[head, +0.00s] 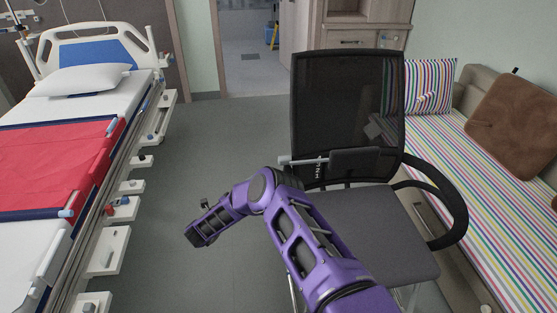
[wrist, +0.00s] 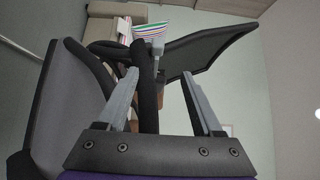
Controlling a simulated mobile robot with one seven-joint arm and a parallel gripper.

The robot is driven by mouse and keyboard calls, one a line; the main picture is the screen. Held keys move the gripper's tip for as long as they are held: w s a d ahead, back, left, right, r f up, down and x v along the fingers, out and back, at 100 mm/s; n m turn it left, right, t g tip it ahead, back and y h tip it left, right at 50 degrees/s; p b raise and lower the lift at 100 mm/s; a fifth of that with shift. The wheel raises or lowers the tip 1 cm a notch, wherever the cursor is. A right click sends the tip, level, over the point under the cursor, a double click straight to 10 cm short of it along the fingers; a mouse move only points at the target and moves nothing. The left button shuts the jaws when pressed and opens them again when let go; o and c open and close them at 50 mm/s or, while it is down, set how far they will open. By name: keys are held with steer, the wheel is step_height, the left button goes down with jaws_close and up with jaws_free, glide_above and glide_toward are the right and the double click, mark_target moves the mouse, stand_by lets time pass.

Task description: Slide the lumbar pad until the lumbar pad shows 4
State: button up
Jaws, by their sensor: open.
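The lumbar pad (head: 368,161) is a dark block low on the black mesh backrest (head: 345,95) of an office chair. A light grey bar (head: 303,160) sticks out from it to the left. Small white marks (head: 317,171) show just below the bar, too small to read. Beyond the fingers is a grey-tipped bar (wrist: 157,47), with the backrest (wrist: 210,45) to the right and the seat (wrist: 65,115) to the left. The fingers cannot be made out in the head view.
The chair's black armrest (head: 455,205) stands close to the striped sofa (head: 480,180), which has a brown cushion (head: 515,115). A hospital bed (head: 95,90) with side brackets is at the left. Grey floor (head: 215,140) is clear between bed and chair.

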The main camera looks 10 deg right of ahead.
mark_target(280, 163)
steer(key=b+x, duration=0.1)
steer(key=x, duration=0.7)
steer(key=b+x, duration=0.1)
steer(key=x, duration=0.8)
steer(key=shift+s+d+f, duration=0.1)
steer(key=shift+d+f, duration=0.15)
steer(key=shift+d, duration=0.1)
jaws_close()
stand_by(0.6)
